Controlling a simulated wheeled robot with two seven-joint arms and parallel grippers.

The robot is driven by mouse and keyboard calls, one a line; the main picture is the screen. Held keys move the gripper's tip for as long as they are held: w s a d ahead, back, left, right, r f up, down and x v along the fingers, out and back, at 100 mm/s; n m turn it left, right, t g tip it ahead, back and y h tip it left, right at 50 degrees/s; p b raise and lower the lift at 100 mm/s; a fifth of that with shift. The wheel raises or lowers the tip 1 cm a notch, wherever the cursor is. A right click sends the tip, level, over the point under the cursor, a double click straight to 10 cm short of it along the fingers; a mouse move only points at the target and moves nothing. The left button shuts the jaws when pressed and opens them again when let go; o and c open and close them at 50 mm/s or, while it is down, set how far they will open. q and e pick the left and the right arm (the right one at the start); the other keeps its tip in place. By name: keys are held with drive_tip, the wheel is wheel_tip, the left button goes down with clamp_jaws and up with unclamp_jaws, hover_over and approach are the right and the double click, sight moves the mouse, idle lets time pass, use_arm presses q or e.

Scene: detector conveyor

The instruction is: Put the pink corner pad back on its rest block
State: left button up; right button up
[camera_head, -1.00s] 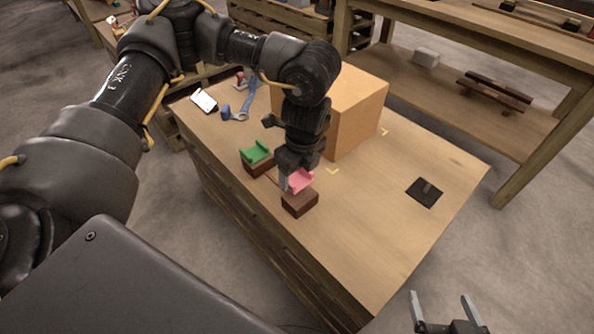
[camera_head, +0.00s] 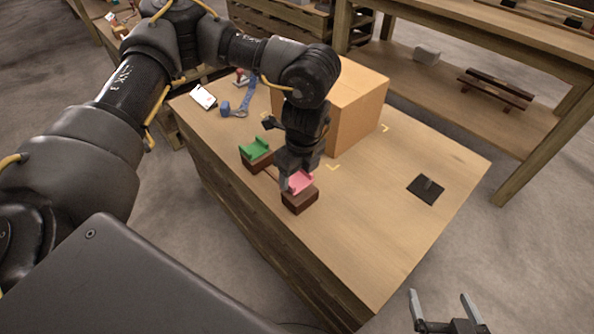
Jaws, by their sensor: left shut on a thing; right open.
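The pink corner pad (camera_head: 301,182) is at the fingertips of my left gripper (camera_head: 290,185), which is shut on it. The pad is right at the top of a brown rest block (camera_head: 300,202) near the table's front left edge. I cannot tell whether the pad touches the block. The gripper hides part of the pad. My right gripper (camera_head: 446,306) is open and empty at the bottom right, off the table's near edge.
A green corner pad (camera_head: 255,147) sits on another brown block (camera_head: 259,164) to the left. A large cardboard box (camera_head: 357,112) stands behind my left gripper. A black plate (camera_head: 426,190) lies on the right. A blue tape dispenser (camera_head: 241,104) lies at the back left. The table's right front is clear.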

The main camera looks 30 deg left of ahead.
use_arm(q)
drive_tip(key=shift+f+b, duration=0.65)
drive_tip(key=shift+f, duration=0.65)
drive_tip(key=o, duration=1.1)
wheel_tip(320, 180, up, 11)
drive_tip(key=d+p, duration=0.1)
drive_tip(key=p, duration=0.2)
drive_tip(key=shift+s, duration=0.25)
drive_tip(key=shift+f, duration=0.15)
